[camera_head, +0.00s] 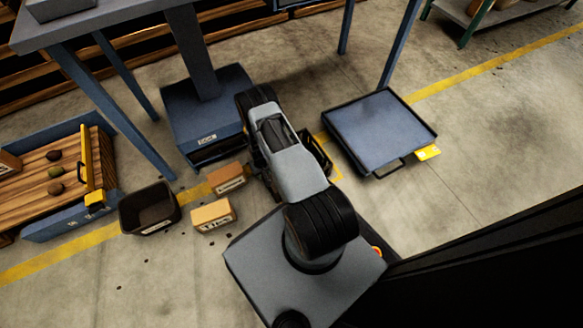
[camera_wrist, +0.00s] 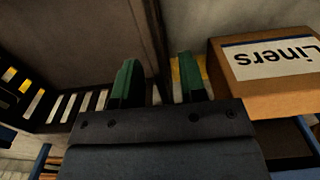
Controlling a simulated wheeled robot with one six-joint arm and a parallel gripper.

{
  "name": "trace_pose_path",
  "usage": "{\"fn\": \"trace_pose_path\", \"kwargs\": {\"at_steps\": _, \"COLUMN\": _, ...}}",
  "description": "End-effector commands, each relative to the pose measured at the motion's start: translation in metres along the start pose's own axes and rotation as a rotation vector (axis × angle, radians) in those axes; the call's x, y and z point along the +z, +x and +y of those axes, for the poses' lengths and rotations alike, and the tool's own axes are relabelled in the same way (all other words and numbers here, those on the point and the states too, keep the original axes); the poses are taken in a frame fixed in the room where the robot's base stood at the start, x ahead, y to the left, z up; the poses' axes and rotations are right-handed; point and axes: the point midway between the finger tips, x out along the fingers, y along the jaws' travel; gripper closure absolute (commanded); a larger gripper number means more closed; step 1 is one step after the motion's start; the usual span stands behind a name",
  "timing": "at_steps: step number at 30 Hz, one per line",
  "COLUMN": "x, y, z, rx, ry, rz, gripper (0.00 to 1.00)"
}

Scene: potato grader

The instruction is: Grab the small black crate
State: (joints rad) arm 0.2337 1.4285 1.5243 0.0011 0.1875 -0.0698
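The small black crate (camera_head: 318,150) stands on the floor just right of my arm in the head view, partly hidden behind it. In the wrist view a dark slatted wall (camera_wrist: 70,106), apparently this crate's, fills the left, with another dark wall edge running up between the fingers. My gripper (camera_wrist: 159,82) has two green fingertips spread apart. The left one appears over the crate's inside and the right one outside it. I cannot tell whether either touches the wall. In the head view my arm hides the gripper.
A carton marked "Liners" (camera_wrist: 265,75) is close to the right finger. Two cartons (camera_head: 227,178) (camera_head: 213,215) and a black bin (camera_head: 150,208) stand left of my arm. A blue platform (camera_head: 378,130) lies to the right, a blue pedestal (camera_head: 205,115) behind. Floor at far right is clear.

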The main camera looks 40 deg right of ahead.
Motion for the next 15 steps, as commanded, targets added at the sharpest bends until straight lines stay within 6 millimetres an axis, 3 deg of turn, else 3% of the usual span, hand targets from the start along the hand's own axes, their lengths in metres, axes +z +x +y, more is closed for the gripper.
{"fn": "trace_pose_path", "kwargs": {"at_steps": 12, "x": 0.0002, "y": -0.0003, "z": -0.0001, "rx": 0.0, "ry": 0.0, "rz": -0.001, "gripper": 1.0}}
{"fn": "trace_pose_path", "kwargs": {"at_steps": 15, "x": 0.0003, "y": -0.0003, "z": -0.0001, "rx": 0.0, "ry": 0.0, "rz": -0.001, "gripper": 1.0}}
